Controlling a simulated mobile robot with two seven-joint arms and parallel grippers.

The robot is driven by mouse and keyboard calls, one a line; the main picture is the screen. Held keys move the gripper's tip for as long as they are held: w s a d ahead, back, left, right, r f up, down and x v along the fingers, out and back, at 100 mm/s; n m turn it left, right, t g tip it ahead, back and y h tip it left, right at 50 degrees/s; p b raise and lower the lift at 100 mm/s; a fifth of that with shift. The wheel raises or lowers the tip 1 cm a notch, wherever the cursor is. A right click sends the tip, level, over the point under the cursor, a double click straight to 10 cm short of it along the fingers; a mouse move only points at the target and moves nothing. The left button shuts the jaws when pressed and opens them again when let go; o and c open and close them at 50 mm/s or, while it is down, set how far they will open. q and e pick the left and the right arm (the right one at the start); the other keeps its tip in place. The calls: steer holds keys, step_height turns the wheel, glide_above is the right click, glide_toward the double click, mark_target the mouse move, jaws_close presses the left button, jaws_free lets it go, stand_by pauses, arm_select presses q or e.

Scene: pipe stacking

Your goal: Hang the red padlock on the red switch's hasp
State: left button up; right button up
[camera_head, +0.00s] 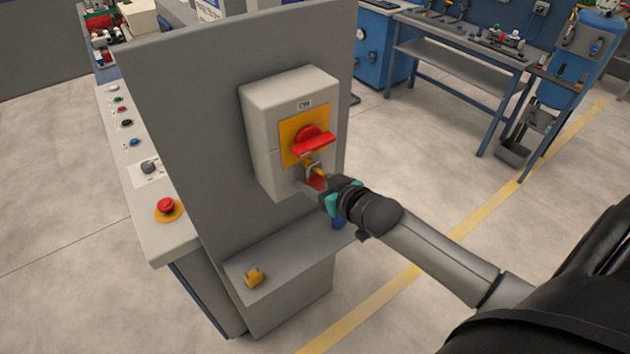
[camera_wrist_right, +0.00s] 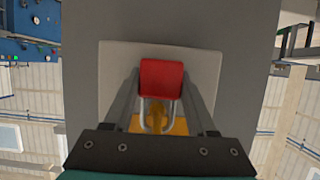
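The red switch (camera_head: 312,140) sits on a yellow plate on a pale grey box mounted on the grey panel. Its yellow hasp (camera_head: 313,163) is just below the handle. The red padlock (camera_head: 316,183) is at the hasp, body below and metal shackle up. In the right wrist view the padlock (camera_wrist_right: 161,78) sits between the fingers of my right gripper (camera_wrist_right: 161,85), which appear to touch both its sides. The shackle legs lie on either side of the yellow hasp (camera_wrist_right: 156,112); whether the shackle passes through it I cannot tell. My left gripper is not in view.
A yellow padlock (camera_head: 254,276) lies on the grey ledge (camera_head: 290,258) below the switch box. A blue object (camera_head: 338,222) is partly hidden behind my right gripper. A console with a red emergency button (camera_head: 166,205) stands left of the panel.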

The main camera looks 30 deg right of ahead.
steer(key=o, duration=0.5)
steer(key=shift+c, duration=0.2)
steer(key=shift+o, duration=0.4)
steer(key=shift+a, duration=0.1)
steer(key=shift+s, duration=0.1)
steer(key=shift+s+r, duration=0.15)
steer(key=shift+s, duration=0.15)
steer(key=v, duration=1.4)
steer(key=shift+r+p, duration=0.2)
steer(key=shift+p, duration=0.2)
steer(key=shift+s+f, duration=0.1)
